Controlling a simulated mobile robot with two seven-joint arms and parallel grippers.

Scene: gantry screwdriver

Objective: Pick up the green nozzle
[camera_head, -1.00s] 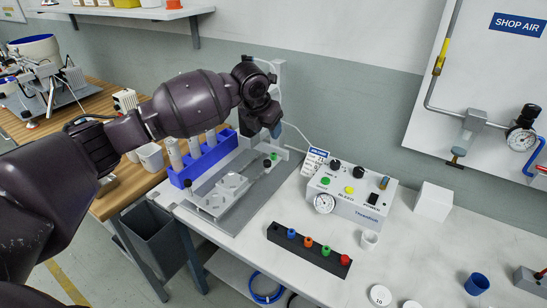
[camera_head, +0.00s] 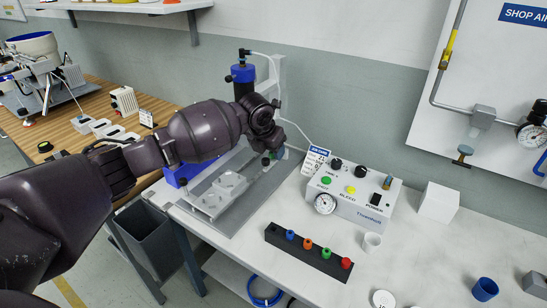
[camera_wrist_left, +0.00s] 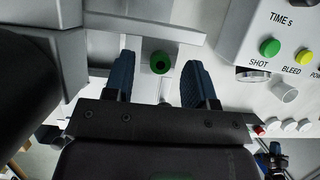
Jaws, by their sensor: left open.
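In the head view a green nozzle (camera_head: 326,253) stands in a black rack (camera_head: 284,248) on the white bench, between an orange one and a red one. The wrist view shows another green round piece (camera_wrist_left: 161,62) with a dark centre at the grey fixture (camera_wrist_left: 105,45); I cannot tell whether it is a nozzle. My left gripper (camera_wrist_left: 158,75) is open, with this piece between its two blue fingers and no contact visible. In the head view my left gripper (camera_head: 279,153) is low over the fixture, partly hidden by its wrist. My right gripper is not in view.
A grey control box (camera_head: 353,193) with buttons and a gauge stands right of the fixture. A gantry post with a blue cylinder (camera_head: 243,75) rises behind my arm. A white cup (camera_head: 372,242) and a blue cup (camera_head: 484,289) are on the bench.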

